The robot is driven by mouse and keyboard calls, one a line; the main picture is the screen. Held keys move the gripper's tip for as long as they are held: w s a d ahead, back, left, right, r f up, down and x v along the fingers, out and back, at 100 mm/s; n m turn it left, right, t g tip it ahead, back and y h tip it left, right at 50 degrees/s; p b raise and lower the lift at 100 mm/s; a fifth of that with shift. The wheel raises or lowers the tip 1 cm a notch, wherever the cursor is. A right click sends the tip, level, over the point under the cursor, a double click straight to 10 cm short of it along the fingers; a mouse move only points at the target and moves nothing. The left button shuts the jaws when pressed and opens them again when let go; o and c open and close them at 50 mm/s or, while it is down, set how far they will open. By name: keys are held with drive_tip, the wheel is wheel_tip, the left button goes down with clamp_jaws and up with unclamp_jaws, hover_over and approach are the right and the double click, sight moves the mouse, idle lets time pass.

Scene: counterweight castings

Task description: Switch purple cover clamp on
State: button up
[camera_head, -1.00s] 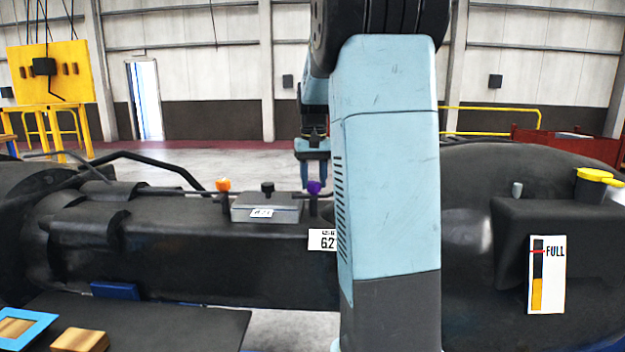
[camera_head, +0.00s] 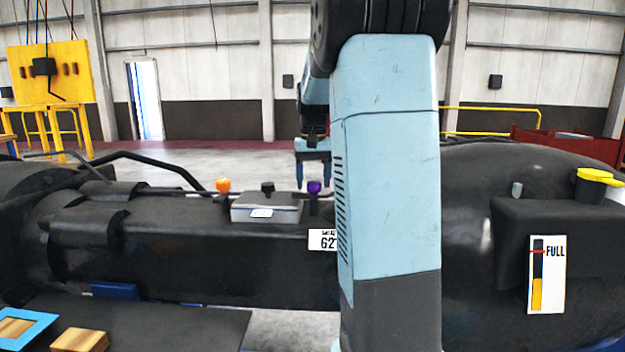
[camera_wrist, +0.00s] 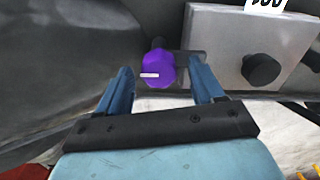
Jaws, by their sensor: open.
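The purple clamp knob (camera_head: 314,187) stands on a dark stem at the right end of a grey cover box (camera_head: 266,207) on the black casting. In the wrist view the purple knob (camera_wrist: 159,68) has a small white mark and lies just beyond and between my fingertips, seemingly apart from both. The grey cover (camera_wrist: 250,47) shows there to its right, with a black knob (camera_wrist: 261,69). My gripper (camera_head: 313,185) is open and empty, its blue fingers pointing down at the purple knob; it also shows in the wrist view (camera_wrist: 163,80).
An orange knob (camera_head: 223,185) stands at the cover's left end, and a black knob (camera_head: 267,187) at its back middle. A black handrail (camera_head: 160,162) runs behind to the left.

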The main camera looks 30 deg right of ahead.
sight(313, 182)
wheel_tip(313, 182, up, 14)
drive_tip(key=shift+f, duration=0.15)
idle(0.6)
idle(0.4)
drive_tip(key=s+a+f+n+t, duration=0.1)
drive_tip(key=s+a+f+t, duration=0.1)
drive_tip(key=s+a+f, duration=0.3)
drive_tip(key=s+a+f+n+t, duration=0.1)
drive_tip(key=s+a+f, duration=0.4)
drive_tip(key=s, duration=0.7)
drive_tip(key=s+a+f+n+t, duration=0.2)
drive_tip(key=s+a+f, duration=0.3)
drive_tip(key=s+a, duration=0.3)
drive_tip(key=shift+s+a+t, duration=0.25)
drive_tip(key=shift+a+t, duration=0.05)
drive_tip(key=shift+a, duration=0.1)
drive_tip(key=shift+c, duration=0.2)
